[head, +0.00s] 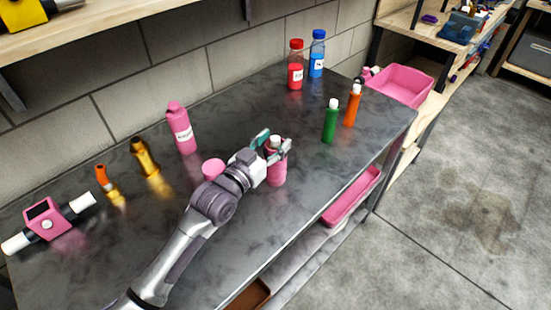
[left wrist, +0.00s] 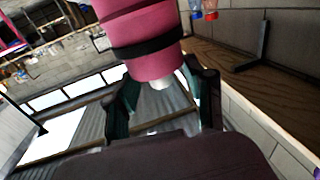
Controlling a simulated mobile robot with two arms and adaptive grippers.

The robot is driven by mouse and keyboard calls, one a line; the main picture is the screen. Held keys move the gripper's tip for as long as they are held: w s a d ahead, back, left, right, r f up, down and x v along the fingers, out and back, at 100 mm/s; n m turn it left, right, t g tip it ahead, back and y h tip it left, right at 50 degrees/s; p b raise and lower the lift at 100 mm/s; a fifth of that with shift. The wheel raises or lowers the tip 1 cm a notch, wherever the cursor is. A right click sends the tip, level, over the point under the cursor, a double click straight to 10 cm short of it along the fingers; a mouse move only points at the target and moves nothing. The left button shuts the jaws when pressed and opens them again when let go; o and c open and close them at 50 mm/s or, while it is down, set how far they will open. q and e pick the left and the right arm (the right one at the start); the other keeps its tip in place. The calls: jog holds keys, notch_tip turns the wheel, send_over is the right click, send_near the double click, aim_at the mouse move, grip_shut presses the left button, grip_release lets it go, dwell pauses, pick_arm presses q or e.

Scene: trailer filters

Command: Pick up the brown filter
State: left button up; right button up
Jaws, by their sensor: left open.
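No plainly brown filter shows. The nearest in colour is a golden-brown fitting (head: 146,158) standing at the left of the dark bench, well away from my left gripper. My left gripper (head: 272,143) is open at the top of a pink cylinder (head: 277,173) with a white tip. In the left wrist view the pink cylinder (left wrist: 152,60) has black bands, and its white end lies between the open fingers (left wrist: 165,92). Whether the fingers touch it cannot be told. My right gripper is not in view.
On the bench (head: 230,115) stand a pink bottle (head: 181,130), an orange-and-gold fitting (head: 106,181), a pink gauge (head: 48,220), green (head: 330,124) and orange (head: 352,107) bottles, and red (head: 295,72) and blue (head: 317,58) bottles. A pink bin (head: 400,83) is at the right.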

pick_arm(q)
jog(key=shift+w+d, duration=0.35)
jog(key=shift+w, duration=0.2)
grip_shut()
jog(key=shift+r, duration=0.15)
